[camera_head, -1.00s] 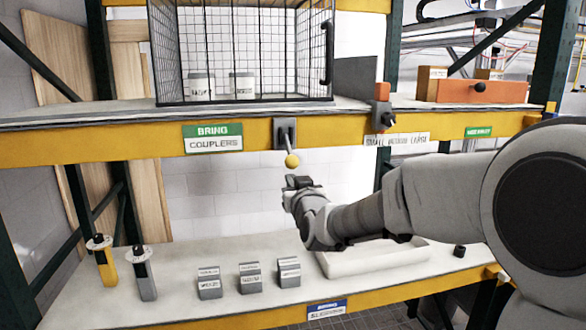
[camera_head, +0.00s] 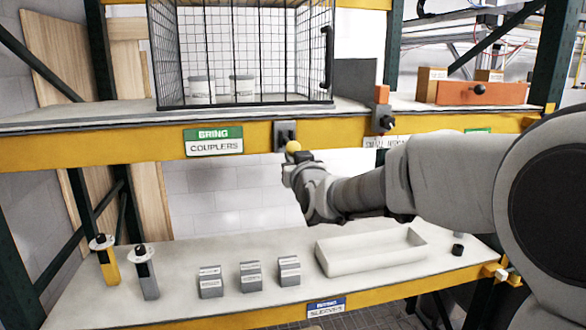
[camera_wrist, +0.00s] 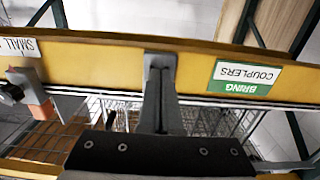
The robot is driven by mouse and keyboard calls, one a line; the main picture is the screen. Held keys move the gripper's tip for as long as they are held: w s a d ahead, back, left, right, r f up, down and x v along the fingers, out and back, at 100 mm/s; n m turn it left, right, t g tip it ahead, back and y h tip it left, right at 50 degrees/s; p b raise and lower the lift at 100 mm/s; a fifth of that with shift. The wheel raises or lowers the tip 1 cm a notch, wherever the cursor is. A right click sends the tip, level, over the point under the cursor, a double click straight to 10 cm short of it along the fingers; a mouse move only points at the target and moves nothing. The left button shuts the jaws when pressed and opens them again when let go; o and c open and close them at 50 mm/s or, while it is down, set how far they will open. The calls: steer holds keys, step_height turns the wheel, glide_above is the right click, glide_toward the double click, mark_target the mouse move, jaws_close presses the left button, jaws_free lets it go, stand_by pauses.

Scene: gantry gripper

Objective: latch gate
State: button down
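A black wire gate with a dark handle (camera_head: 327,55) fronts the cage on the upper shelf; I cannot tell whether it is fully closed. Below it, a grey latch bracket (camera_head: 284,130) is fixed to the yellow beam, with a yellow ball knob (camera_head: 293,146) at its lower end. My gripper (camera_head: 292,168) is just under the knob, touching or very close to it. In the wrist view, the picture is upside down; the grey bracket (camera_wrist: 160,64) stands on the beam beyond my gripper's dark body (camera_wrist: 158,153). Its fingertips are not clear.
Two white containers (camera_head: 216,90) stand behind the wire. A second bracket with a black knob (camera_head: 386,122) and orange block is right of the latch. The lower shelf holds several grey blocks (camera_head: 250,278), a white tray (camera_head: 370,251) and two upright handled tools (camera_head: 145,272).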

steer(key=shift+r, duration=0.9)
steer(key=shift+s+d+f+b, duration=0.15)
steer(key=shift+s+f+b, duration=0.35)
steer(key=shift+f, duration=0.1)
steer(key=b+v, duration=0.2)
steer(key=v, duration=0.6)
steer(key=shift+b, duration=0.4)
steer(key=shift+d+f, duration=0.1)
steer(key=shift+f, duration=0.05)
